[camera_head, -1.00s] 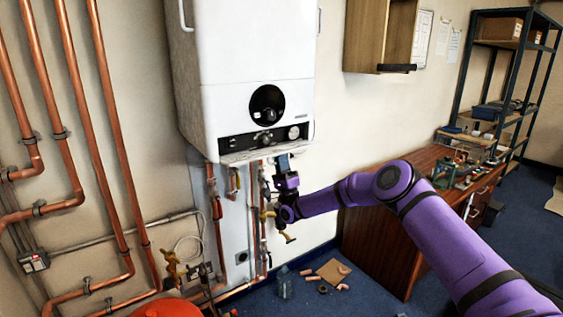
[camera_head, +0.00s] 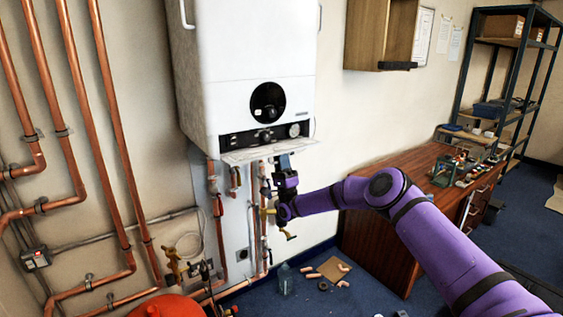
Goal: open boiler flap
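The white boiler (camera_head: 245,85) hangs on the wall, with a dark control strip (camera_head: 240,141) and knobs low on its front. A pale, thin flap (camera_head: 262,154) juts out along the boiler's bottom front edge, below the control strip. It looks tilted outward and partly open. My gripper (camera_head: 283,162) points up at the flap's underside, right of its middle. Its tips are at or against the flap; contact is hard to tell. The fingers are too small and partly hidden to show whether they are open or shut.
Copper pipes and valves (camera_head: 217,205) run down the wall under the boiler, close to my gripper. A wooden desk (camera_head: 380,235) stands to the right, beneath my arm. A red rounded object (camera_head: 165,306) is at the bottom left. Small parts lie on the blue floor.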

